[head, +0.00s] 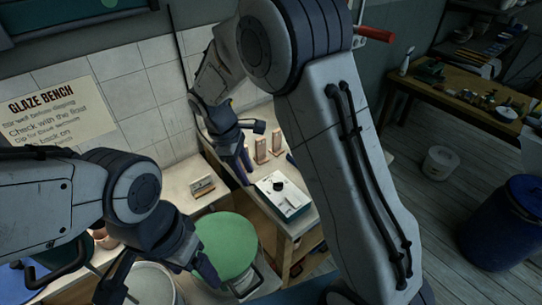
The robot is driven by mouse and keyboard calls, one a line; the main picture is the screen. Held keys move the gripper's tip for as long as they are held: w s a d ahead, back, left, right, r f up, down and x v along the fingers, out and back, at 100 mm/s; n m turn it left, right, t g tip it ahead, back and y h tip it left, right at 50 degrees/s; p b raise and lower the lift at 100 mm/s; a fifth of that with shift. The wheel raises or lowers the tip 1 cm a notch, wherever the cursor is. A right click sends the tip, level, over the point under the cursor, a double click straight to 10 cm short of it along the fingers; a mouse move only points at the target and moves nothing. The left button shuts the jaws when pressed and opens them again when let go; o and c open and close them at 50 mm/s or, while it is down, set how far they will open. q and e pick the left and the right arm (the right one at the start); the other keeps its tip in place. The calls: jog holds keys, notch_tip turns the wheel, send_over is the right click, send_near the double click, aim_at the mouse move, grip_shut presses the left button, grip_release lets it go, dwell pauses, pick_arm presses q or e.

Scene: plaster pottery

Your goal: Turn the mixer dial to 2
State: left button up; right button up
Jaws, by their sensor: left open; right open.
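A small white-topped box with green sides (295,207) stands on the bench right of centre. A round black dial (279,186) sits on its top face; its markings are too small to read. My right gripper (250,153) is open above and to the left of the box, apart from the dial. My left gripper (158,282) is open and empty at the lower left, over the buckets and well away from the dial.
A green round lid (226,246) and a pale bucket (150,285) stand in front of the bench. Several small upright blocks (262,149) stand behind the box. A small item (202,187) lies on the bench to the left. A blue barrel (510,225) and white bucket (440,163) stand on the floor at right.

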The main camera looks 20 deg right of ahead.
jog(key=n+h+p, duration=0.1)
jog(key=n+p, duration=0.1)
jog(key=p, duration=0.1)
send_near(277, 183)
notch_tip(277, 183, up, 2)
jog(key=w+a, duration=0.1)
jog(key=shift+g+h, duration=0.3)
jog(key=shift+g, duration=0.1)
jog(key=p+x, duration=0.3)
jog(key=x, duration=0.6)
jog(key=shift+f, duration=0.3)
pick_arm(q)
notch_tip(277, 183, up, 8)
pick_arm(e)
jog(key=shift+d+f, duration=0.1)
jog(key=shift+f, duration=0.3)
grip_shut()
